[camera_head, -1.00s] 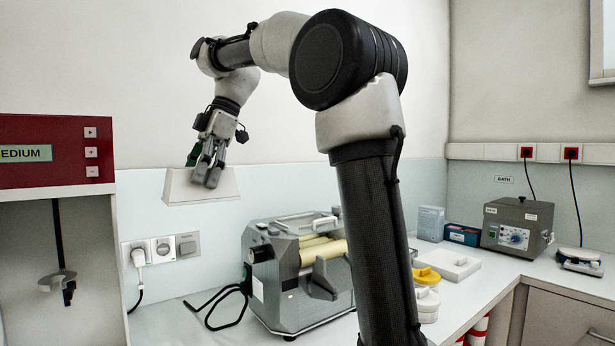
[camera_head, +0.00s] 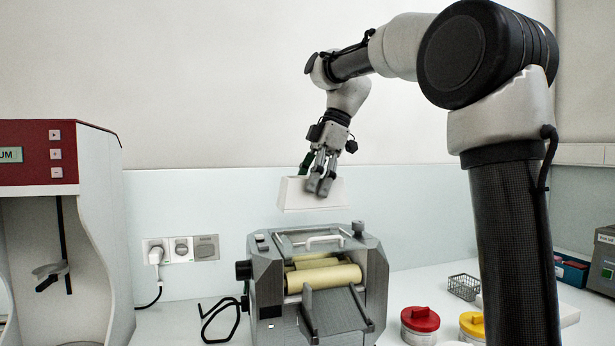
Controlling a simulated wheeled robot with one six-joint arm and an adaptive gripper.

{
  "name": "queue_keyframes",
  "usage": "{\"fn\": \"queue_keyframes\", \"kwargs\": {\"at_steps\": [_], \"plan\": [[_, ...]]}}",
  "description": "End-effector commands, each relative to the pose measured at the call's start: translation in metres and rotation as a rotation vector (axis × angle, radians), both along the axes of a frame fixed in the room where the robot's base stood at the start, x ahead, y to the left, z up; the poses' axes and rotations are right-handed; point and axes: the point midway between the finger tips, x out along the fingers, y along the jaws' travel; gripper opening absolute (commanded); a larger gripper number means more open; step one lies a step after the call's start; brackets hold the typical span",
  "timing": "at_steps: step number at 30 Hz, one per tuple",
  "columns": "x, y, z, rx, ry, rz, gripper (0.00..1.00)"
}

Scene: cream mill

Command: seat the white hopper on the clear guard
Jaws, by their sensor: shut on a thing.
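The white hopper (camera_head: 297,195) is a tapered box held in the air. My gripper (camera_head: 321,186) is shut on its upper edge from above. The grey roller mill (camera_head: 268,284) stands below on the bench, with cream rollers (camera_head: 324,278) showing in its open front and a sloping grey chute (camera_head: 336,310). The clear guard is hard to make out; a white handle (camera_head: 323,240) shows on the mill's top, where the guard seems to lie. The hopper hangs above the mill's top, apart from it by a visible gap.
A red-topped machine (camera_head: 60,165) stands at left. A red-lidded jar (camera_head: 420,322), a yellow-lidded jar (camera_head: 472,325) and a wire basket (camera_head: 464,286) are right of the mill. Wall sockets (camera_head: 181,249) are behind.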

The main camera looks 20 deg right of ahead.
Motion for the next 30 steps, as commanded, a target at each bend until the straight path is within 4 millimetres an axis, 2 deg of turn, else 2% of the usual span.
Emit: {"fn": "queue_keyframes", "kwargs": {"at_steps": [9,15,30], "plan": [[0.000,0.000,-0.035,0.000,0.001,-0.001,0.44],[0.000,0.000,-0.049,0.000,0.001,-0.001,0.44],[0.000,0.000,-0.054,0.000,0.000,0.000,0.44]]}}
